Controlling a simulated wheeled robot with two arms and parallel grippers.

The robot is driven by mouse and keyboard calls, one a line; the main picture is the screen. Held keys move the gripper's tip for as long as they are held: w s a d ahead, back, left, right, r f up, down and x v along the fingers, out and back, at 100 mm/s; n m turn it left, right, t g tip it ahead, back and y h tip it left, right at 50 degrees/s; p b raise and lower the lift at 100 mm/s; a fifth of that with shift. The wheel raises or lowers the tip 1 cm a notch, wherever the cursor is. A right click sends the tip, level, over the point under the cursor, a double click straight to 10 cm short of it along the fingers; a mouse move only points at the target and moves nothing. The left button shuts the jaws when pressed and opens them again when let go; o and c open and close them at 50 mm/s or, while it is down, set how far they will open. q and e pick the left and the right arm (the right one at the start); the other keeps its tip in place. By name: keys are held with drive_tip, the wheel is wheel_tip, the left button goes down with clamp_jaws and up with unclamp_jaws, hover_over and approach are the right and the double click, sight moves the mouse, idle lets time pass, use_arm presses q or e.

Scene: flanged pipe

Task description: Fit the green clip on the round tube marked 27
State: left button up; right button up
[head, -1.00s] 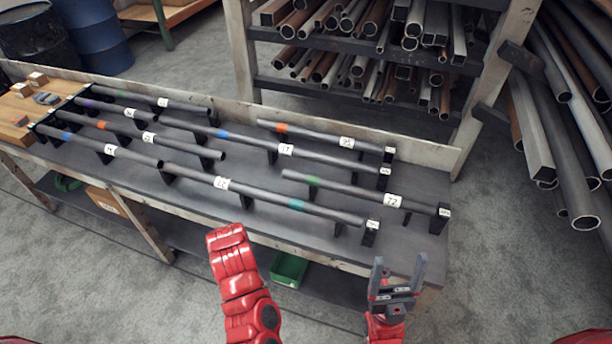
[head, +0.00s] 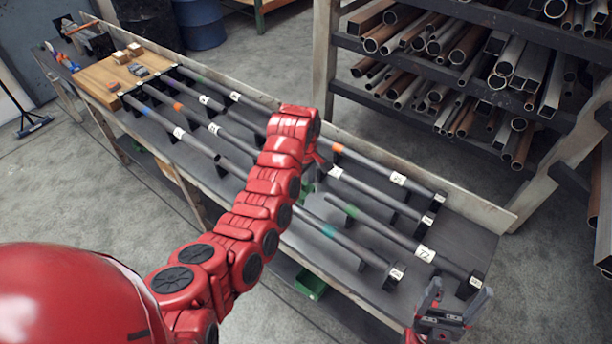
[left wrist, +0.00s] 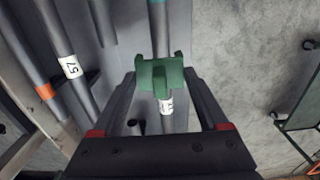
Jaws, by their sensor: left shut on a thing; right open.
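A green clip (left wrist: 158,74) is held between the fingers of my left gripper (head: 314,172), which reaches over the tubes. The clip lies across a grey tube (left wrist: 158,25) with a blue band in the left wrist view. This tube's white label (left wrist: 167,104), just below the clip, seems to read 17, but it is partly covered. I cannot tell whether the clip touches the tube. In the head view the clip (head: 307,188) is mostly behind my arm. I cannot clearly read 27 on any label. My right gripper (head: 461,292) is open and empty at the bench's front right corner.
A pipe rack (head: 440,75) stands behind. A green bin (head: 312,284) sits below the bench.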

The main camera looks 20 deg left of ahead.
use_arm(q)
drive_tip(key=shift+s+f, duration=0.15)
drive_tip(key=shift+f, duration=0.25)
drive_tip(key=b, duration=0.4)
hover_over(304, 212)
wheel_tip(304, 212, down, 8)
drive_tip(key=shift+a+r, duration=0.1)
drive_tip(key=shift+r, duration=0.1)
drive_tip(key=shift+f, duration=0.7)
drive_tip(key=shift+b, duration=0.5)
drive_tip(key=shift+f+b, duration=0.5)
drive_tip(key=o, duration=1.3)
